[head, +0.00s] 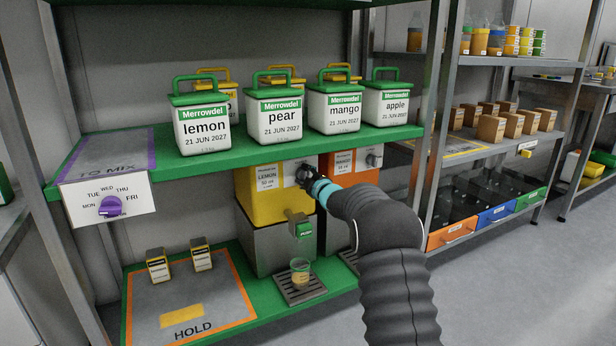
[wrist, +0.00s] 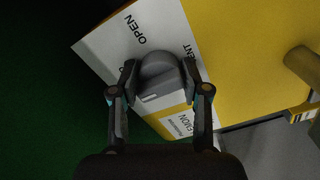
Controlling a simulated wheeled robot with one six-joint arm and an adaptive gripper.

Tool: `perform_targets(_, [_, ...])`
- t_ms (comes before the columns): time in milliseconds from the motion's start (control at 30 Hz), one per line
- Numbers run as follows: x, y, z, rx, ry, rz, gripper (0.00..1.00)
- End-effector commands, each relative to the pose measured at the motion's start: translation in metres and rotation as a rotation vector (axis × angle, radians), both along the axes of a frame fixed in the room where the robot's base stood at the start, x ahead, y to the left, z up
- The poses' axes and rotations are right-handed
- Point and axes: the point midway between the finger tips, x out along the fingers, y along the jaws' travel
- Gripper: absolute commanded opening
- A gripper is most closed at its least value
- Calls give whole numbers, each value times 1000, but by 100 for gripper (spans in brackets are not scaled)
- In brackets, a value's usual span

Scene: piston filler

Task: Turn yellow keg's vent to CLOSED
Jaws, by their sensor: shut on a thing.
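The yellow keg (head: 258,208) labelled LEMON stands on the lower green shelf, on a grey base. It fills the right of the wrist view (wrist: 235,65). Its vent is a round grey knob (wrist: 158,70) on a white plate (wrist: 103,48). My gripper (head: 308,178) reaches the keg's upper right front. In the wrist view its two fingers (wrist: 160,76) are shut on the knob, one on each side. The word OPEN reads beside the knob; a finger partly covers other lettering. CLOSED is not legible. A pale mark shows on the knob's lower edge.
An orange keg (head: 352,168) labelled MANGO stands close on the right. Tubs, such as the lemon tub (head: 203,128), line the green shelf above. Below are a green PUSH tap (head: 303,230) and a cup (head: 300,271) on a drip tray (head: 303,293).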

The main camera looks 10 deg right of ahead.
Motion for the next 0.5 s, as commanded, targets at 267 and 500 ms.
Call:
perform_targets(267, [0, 2, 3, -16, -10, 2, 12])
perform_targets(500, [0, 3, 3, -15, -10, 4, 51])
